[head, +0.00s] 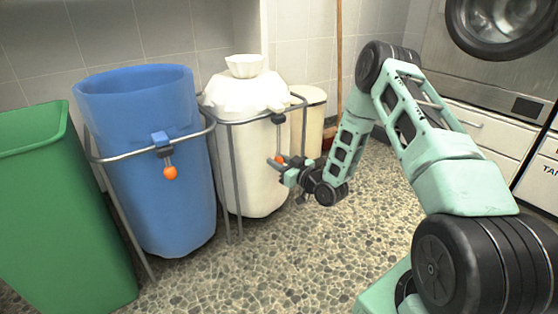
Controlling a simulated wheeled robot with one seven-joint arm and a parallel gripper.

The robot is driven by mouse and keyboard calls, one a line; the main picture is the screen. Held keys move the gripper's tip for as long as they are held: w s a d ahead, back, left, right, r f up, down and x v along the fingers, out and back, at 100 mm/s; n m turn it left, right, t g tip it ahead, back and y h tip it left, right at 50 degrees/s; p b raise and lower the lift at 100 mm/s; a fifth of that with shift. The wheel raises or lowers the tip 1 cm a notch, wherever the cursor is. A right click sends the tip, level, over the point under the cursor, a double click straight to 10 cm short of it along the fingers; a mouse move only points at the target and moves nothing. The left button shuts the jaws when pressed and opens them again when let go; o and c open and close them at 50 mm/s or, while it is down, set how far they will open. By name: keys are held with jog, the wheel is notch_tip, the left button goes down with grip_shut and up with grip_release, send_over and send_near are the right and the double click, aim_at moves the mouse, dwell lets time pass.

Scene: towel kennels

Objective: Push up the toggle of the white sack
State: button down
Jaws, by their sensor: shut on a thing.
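The white sack (240,160) hangs in a metal ring stand, its top gathered into a ruffled white tuft (244,66). Its dark toggle (278,118) sits at the front right of the ring, with a cord running down from it. An orange ball (279,159) hangs at the lower end of that cord. My gripper (279,164) is at the ball, well below the toggle, and is shut on it. The fingers partly hide the ball.
A blue sack (150,190) with an open top stands left of the white one, with its own toggle (160,139) and orange ball (170,173). A green bin (60,220) is at far left. A cream bin (312,125) stands behind right. The pebbled floor in front is clear.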

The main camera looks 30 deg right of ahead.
jog(key=c, duration=1.1)
grip_release()
jog(key=shift+f, duration=0.3)
jog(key=shift+s+d+p, duration=0.55)
jog(key=shift+s+p, duration=0.7)
jog(key=shift+s, duration=1.6)
jog(key=shift+s+d+p, duration=0.55)
jog(key=shift+s+p, duration=0.75)
jog(key=shift+s, duration=1.6)
jog(key=shift+s+d+p, duration=0.55)
jog(key=shift+s+p, duration=0.7)
jog(key=shift+s, duration=1.6)
